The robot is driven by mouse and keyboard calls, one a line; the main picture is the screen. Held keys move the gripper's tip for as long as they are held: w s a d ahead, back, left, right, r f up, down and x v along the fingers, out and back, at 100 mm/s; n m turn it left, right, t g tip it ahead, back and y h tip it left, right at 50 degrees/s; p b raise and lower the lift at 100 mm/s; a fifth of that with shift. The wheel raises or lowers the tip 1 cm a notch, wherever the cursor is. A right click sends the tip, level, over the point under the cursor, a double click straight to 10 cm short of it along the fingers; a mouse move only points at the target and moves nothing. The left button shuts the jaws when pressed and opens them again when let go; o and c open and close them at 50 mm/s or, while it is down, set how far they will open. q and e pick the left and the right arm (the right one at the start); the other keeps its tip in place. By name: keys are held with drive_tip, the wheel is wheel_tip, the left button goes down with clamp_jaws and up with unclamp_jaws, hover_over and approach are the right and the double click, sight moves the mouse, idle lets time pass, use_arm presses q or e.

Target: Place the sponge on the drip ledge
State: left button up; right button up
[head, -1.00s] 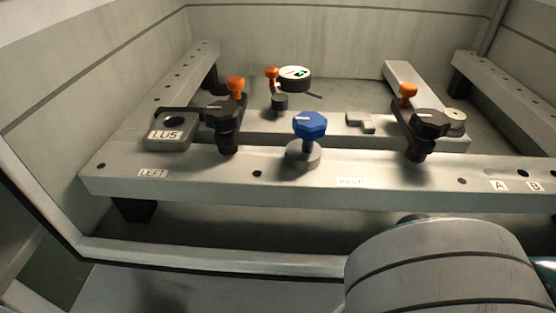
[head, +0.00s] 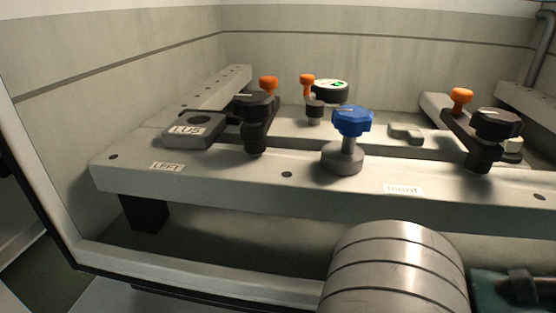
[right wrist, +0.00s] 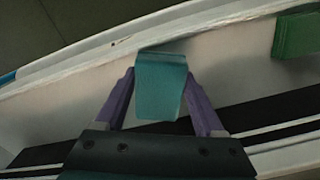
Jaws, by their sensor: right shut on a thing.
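In the right wrist view, my right gripper (right wrist: 160,108) has its two purple fingers on either side of a teal block (right wrist: 161,80), which looks like the sponge. It is shut on this block. Below the block is a pale strip with a white rim (right wrist: 85,62), which may be the drip ledge; I cannot tell whether the block touches it. My left gripper is in neither view now. In the head view the sponge cannot be made out.
A green block (right wrist: 297,35) lies to the right in the wrist view. In the head view, a grey rail (head: 230,178) carries a blue knob (head: 352,121), black clamps with orange handles (head: 462,95) and a labelled block (head: 190,130). The tank's front rim (head: 190,278) runs below.

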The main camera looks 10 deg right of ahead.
drive_tip(key=shift+w+d, duration=0.15)
drive_tip(key=shift+w, duration=0.35)
drive_tip(key=shift+w+d, duration=0.15)
drive_tip(key=shift+w, duration=0.35)
drive_tip(key=f+b, duration=0.1)
drive_tip(key=w+f+b, duration=0.1)
drive_tip(key=shift+d+f, duration=0.15)
drive_tip(key=shift+f, duration=0.6)
drive_tip(key=o, duration=1.3)
drive_tip(key=shift+f, duration=0.1)
